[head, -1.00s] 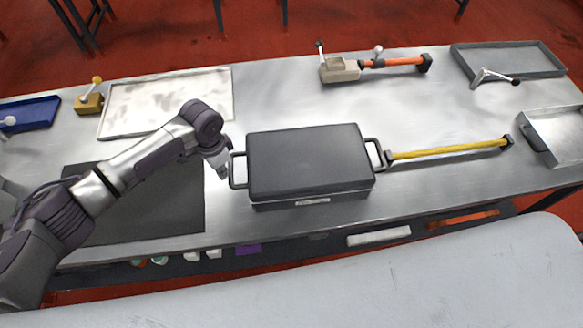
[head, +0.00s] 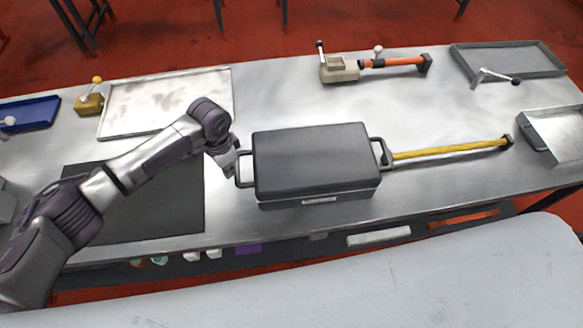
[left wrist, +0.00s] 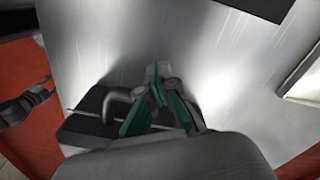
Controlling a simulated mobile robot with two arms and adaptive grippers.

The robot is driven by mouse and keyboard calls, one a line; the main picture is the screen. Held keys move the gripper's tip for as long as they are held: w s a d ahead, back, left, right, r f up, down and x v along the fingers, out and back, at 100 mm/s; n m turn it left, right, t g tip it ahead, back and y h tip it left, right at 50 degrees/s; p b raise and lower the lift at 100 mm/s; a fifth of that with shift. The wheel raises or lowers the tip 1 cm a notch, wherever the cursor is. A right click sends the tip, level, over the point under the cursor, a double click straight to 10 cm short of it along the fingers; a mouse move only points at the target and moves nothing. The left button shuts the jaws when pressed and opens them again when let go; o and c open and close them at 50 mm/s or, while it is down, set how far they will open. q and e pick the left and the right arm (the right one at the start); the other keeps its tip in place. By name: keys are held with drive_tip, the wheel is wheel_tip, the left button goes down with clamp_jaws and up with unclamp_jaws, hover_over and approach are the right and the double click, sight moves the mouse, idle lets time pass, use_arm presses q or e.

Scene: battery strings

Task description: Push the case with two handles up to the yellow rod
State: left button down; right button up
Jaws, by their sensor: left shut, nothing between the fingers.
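The dark grey case (head: 312,160) lies flat on the metal bench, with a handle (head: 244,169) on its left side and another (head: 379,153) on its right. The yellow rod (head: 450,149) lies to its right, roughly in line with it. The right handle is at the rod's near end; I cannot tell whether they touch. My left gripper (head: 231,166) is shut and empty, at the left handle and seemingly against it. In the left wrist view the gripper's green-padded fingers (left wrist: 158,104) are beside a handle (left wrist: 122,101) of the case. My right gripper is out of view.
A black mat (head: 150,205) lies left of the case. A stained tray (head: 165,100) and an orange rod (head: 395,61) on a beige block lie farther back. Grey trays (head: 510,60) stand at the right. The bench behind the case is clear.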

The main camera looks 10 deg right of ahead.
use_arm(q)
drive_tip(key=shift+d, duration=1.4)
drive_tip(key=shift+d, duration=1.25)
drive_tip(key=shift+d+b, duration=0.2)
drive_tip(key=shift+b, duration=0.1)
drive_tip(key=shift+a, duration=0.1)
drive_tip(key=shift+a+r+p, duration=0.1)
drive_tip(key=shift+a+p, duration=0.5)
drive_tip(key=shift+a, duration=0.4)
